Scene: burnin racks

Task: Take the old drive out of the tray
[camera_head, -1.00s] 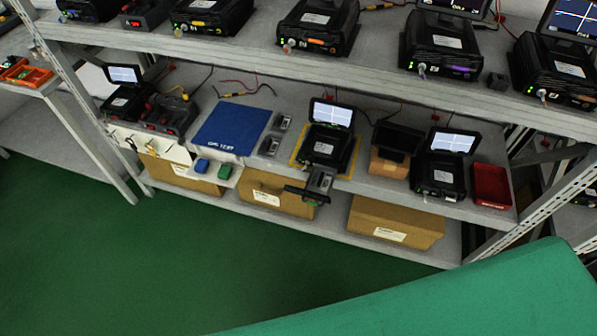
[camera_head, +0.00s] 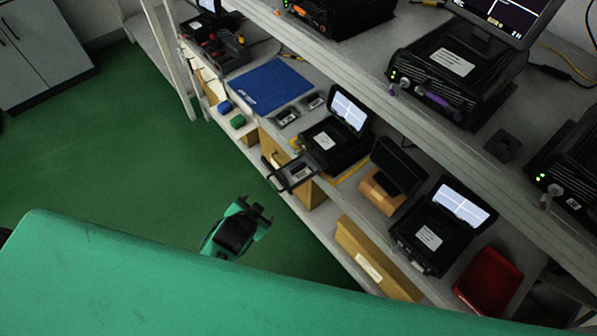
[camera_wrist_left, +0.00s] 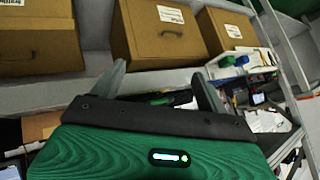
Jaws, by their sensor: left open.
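A black test unit (camera_head: 335,143) with a lit screen sits on a yellow-edged spot on the middle shelf. Its tray (camera_head: 274,182) is slid out over the shelf's front edge. A small grey drive (camera_head: 298,174) appears to lie in the tray; its details are too small to tell. My left gripper (camera_head: 257,209) is open and empty, below and in front of the tray in the head view, apart from it. Its two spread fingers also show in the left wrist view (camera_wrist_left: 163,88); the tray is not clearly seen there. My right gripper is not in view.
Two grey drive-like parts (camera_head: 287,117) lie beside a blue mat (camera_head: 268,86). A blank-screen unit on a box (camera_head: 380,190), another lit unit (camera_head: 428,238) and a red bin (camera_head: 487,281) stand rightward. The upper shelf overhangs. Cardboard boxes (camera_wrist_left: 153,32) fill the lower shelf.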

